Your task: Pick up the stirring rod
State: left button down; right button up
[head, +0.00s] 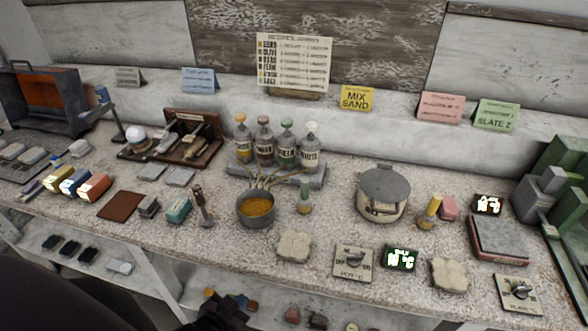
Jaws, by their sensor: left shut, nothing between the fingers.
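Several thin, tan rod-like sticks (268,181) fan up behind and above a small grey pot (256,222) holding orange-brown contents, near the middle of the counter. I cannot tell which one, if any, is the stirring rod. A dark part at the bottom edge looks like my left gripper (214,320). It is shut and empty, low in front of the counter and well apart from the pot. My right gripper is not in view.
Several capped bottles (263,142) stand behind the pot, and a small flask (304,200) is to its right. An upright brown-handled tool (202,205) is to its left. A lidded pot (383,193) stands farther right. A pale lumpy pad (293,246) lies in front.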

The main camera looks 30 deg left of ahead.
aim_at(207, 222)
jog(key=k+j+u, duration=0.15)
jog(key=j+u, duration=0.8)
jog(key=k+l, duration=0.05)
